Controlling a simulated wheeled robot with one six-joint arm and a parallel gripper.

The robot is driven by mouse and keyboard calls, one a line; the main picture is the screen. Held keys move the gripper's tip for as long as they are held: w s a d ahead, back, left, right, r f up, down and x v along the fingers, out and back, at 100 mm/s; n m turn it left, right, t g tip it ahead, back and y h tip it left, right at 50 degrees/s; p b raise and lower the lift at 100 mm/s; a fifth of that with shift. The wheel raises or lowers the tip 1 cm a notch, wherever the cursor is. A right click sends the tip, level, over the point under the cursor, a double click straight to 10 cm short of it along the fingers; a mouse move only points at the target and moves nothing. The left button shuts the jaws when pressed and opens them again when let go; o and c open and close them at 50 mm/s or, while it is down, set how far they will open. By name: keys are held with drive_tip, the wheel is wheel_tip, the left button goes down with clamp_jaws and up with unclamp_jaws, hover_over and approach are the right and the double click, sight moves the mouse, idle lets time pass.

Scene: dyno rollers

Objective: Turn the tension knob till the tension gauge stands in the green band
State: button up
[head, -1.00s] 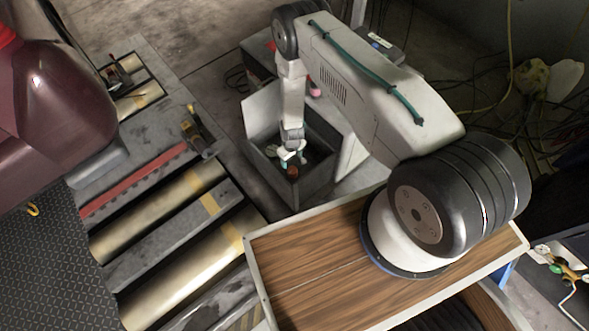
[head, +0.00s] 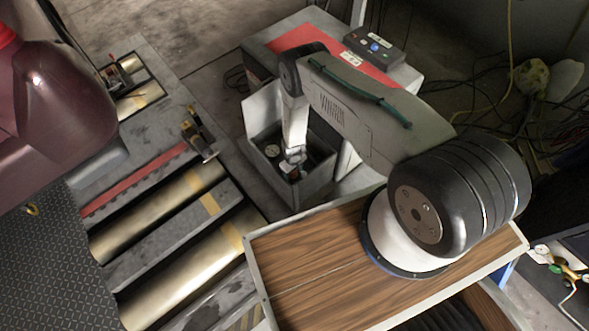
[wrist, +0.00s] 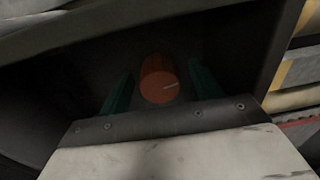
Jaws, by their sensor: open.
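The tension knob (wrist: 157,85) is an orange-red cylinder with a pale line on its face. In the wrist view it stands between the two green fingers of my gripper (wrist: 160,70), with dark gaps on both sides. The gripper is open. In the head view my gripper (head: 294,163) reaches down into the open grey box, and the knob is mostly hidden below it. A small round pale dial, apparently the tension gauge (head: 272,151), shows inside the box left of the gripper. Its needle and green band are too small to read.
The grey box (head: 262,107) has raised walls close around my gripper. Behind it stands a red-topped cabinet with a black button box (head: 374,48). Metal rollers (head: 190,262) lie to the left, and a wood-topped cart (head: 305,265) is in front.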

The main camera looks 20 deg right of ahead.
drive_tip(key=c, duration=1)
drive_tip(key=shift+o, duration=0.2)
drive_tip(key=shift+s+a, duration=0.1)
drive_tip(key=shift+o, duration=0.4)
drive_tip(key=shift+a, duration=0.1)
